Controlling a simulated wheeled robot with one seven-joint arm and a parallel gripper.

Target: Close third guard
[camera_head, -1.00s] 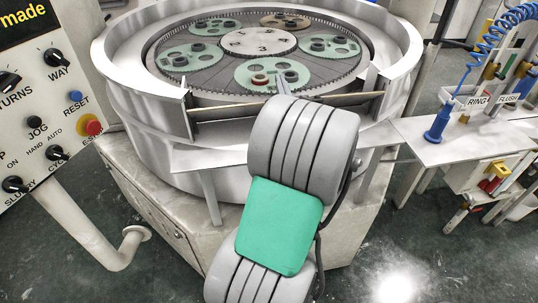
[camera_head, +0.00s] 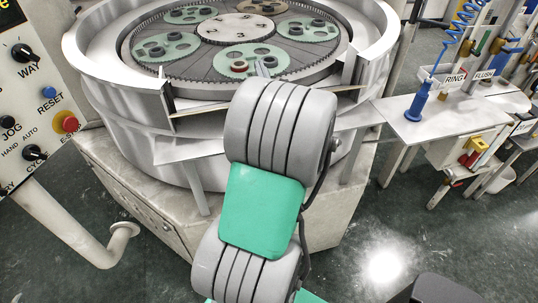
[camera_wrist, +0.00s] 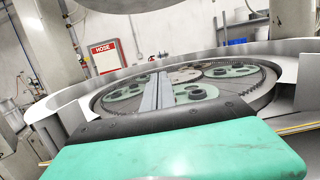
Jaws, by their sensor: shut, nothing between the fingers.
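The lapping machine is a round pale tub with a raised curved guard wall (camera_head: 92,45) around a toothed plate of green carriers. The wall has a gap at the front, and a flat metal panel (camera_head: 187,150) juts outward below it. I cannot tell which panel is the third guard. My gripper (camera_head: 262,68) reaches over the gap from the front, beside a red-rimmed ring on the front carrier (camera_head: 270,59). In the wrist view my gripper (camera_wrist: 157,92) is shut and empty, its fingers pointing over the plate. My arm hides the middle of the gap and panel.
A control panel (camera_head: 40,100) with knobs and a red button stands at the left, with a bent white pipe (camera_head: 85,240) below. Open floor (camera_head: 390,220) lies at front right.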

